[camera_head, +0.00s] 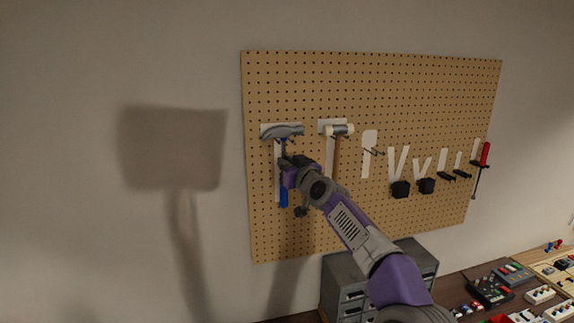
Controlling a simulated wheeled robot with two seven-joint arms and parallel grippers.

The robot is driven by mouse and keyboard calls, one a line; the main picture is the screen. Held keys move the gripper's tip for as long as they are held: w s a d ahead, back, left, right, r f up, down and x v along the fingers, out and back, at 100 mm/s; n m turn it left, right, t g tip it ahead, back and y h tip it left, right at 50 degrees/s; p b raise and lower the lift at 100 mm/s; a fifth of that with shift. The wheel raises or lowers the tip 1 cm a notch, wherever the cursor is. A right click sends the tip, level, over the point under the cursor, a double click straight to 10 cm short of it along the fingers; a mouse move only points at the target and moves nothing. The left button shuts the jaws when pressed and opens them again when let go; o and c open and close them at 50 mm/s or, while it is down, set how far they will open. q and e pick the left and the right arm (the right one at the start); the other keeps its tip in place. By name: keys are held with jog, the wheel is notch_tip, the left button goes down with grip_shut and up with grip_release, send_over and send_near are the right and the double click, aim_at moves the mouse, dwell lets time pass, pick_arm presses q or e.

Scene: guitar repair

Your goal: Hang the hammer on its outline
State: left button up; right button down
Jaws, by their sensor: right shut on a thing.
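The hammer has a grey claw head (283,131) and a blue handle end (283,196). It is upright in front of a white hammer outline (277,180) at the left of the pegboard (430,90). My right gripper (285,166) is shut on the hammer's handle, below the head. The head overlaps the top of the outline. I cannot tell whether the hammer touches the board or a hook. My left gripper is not in view.
A red-handled screwdriver (485,154) hangs at the far right. Grey drawers (345,274) stand below the board. Pedals and small parts cover the bench at lower right.

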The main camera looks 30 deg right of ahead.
dwell(0.4)
jog(key=c, duration=1.1)
grip_release()
jog(key=shift+s, duration=0.1)
jog(key=shift+o, duration=0.2)
jog(key=s+b, duration=0.4)
jog(key=s, duration=0.3)
jog(key=shift+s+a+f+b, duration=0.15)
jog(key=shift+s+a+b, duration=0.05)
jog(key=shift+s+b, duration=0.1)
